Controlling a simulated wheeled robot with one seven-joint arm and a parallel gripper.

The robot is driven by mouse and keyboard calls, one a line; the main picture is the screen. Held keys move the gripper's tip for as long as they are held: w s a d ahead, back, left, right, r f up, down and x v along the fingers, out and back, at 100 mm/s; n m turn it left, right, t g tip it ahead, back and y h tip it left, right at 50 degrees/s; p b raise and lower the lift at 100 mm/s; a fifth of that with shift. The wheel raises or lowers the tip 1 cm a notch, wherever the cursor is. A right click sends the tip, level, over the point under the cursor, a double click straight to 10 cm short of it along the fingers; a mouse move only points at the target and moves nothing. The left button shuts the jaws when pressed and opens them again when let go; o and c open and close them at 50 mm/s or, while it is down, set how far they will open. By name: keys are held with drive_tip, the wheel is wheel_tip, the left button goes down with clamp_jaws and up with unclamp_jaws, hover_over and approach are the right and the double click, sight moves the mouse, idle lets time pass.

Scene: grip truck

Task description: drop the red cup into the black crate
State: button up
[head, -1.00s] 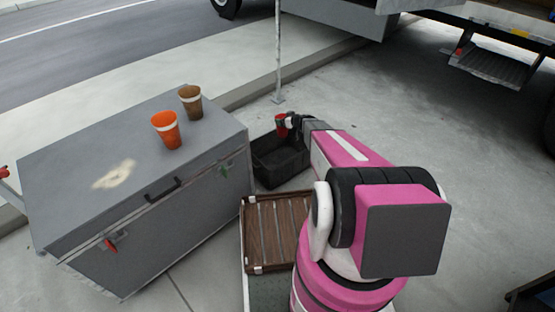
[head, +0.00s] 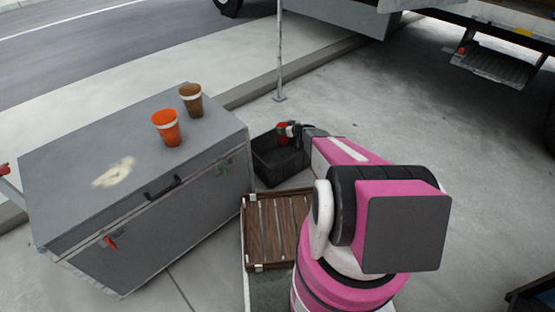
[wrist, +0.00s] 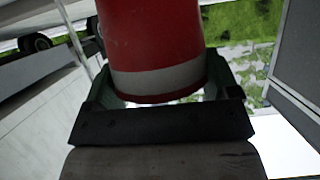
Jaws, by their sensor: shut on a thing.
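The red cup (wrist: 155,40) has a pale band and fills the upper middle of the wrist view, between the fingers of my gripper (wrist: 160,85). My gripper is shut on it. In the head view the red cup (head: 281,127) shows small at the end of my arm, partly hidden by my gripper (head: 288,129). The black crate (head: 280,165) stands on the ground beside the grey box. The cup appears over the crate's far part in the head view; its height above the crate is hard to tell.
A grey box (head: 75,165) at left carries an orange cup (head: 167,128) and a brown cup (head: 191,100). A brown slatted crate (head: 276,230) is in front of the black crate. A thin pole (head: 280,50) stands behind it. Open pavement lies to the right.

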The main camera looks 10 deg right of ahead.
drive_tip(key=o, duration=1)
drive_tip(key=v, duration=1)
drive_tip(key=shift+s+d, duration=0.25)
drive_tip(key=shift+s, duration=0.1)
